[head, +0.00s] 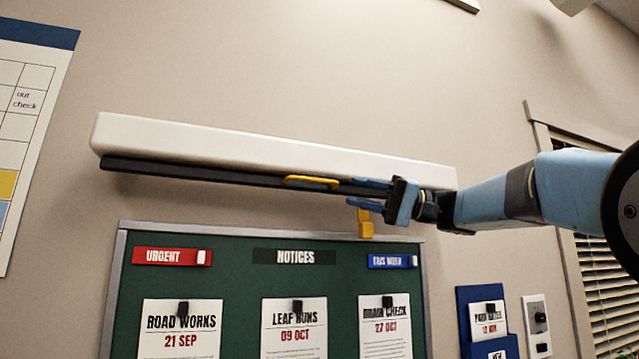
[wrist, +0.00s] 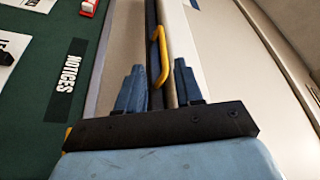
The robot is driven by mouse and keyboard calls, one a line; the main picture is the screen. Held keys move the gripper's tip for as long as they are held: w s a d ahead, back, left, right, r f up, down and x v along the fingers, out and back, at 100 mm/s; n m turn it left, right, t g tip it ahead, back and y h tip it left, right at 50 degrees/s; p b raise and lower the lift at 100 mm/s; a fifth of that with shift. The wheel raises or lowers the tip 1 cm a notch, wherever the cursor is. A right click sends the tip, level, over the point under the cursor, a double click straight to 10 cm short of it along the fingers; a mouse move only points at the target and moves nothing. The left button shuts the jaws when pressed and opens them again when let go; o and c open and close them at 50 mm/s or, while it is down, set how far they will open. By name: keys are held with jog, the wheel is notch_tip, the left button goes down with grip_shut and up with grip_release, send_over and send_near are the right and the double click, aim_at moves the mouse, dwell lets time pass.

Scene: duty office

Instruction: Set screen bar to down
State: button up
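The screen bar (head: 225,176) is a long dark bar along the underside of a white wall casing (head: 270,145). It sits up against the casing, with no screen cloth showing below it. A yellow handle (head: 312,181) is fixed to the bar and also shows in the wrist view (wrist: 162,58). My gripper (head: 350,192) is open and empty, just right of the handle in the head view. In the wrist view my gripper (wrist: 158,84) has its two blue fingers apart, with the handle ahead, between their lines. I cannot tell whether a finger touches it.
A green notice board (head: 240,265) with several papers hangs below the casing. A yellow catch-like piece (head: 366,228) sits at its top edge, below my gripper. A blue holder (head: 480,345), a switch plate (head: 537,325) and a blind (head: 605,290) are at right.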

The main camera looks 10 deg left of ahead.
jog(key=shift+v, duration=2.4)
jog(key=shift+f, duration=0.1)
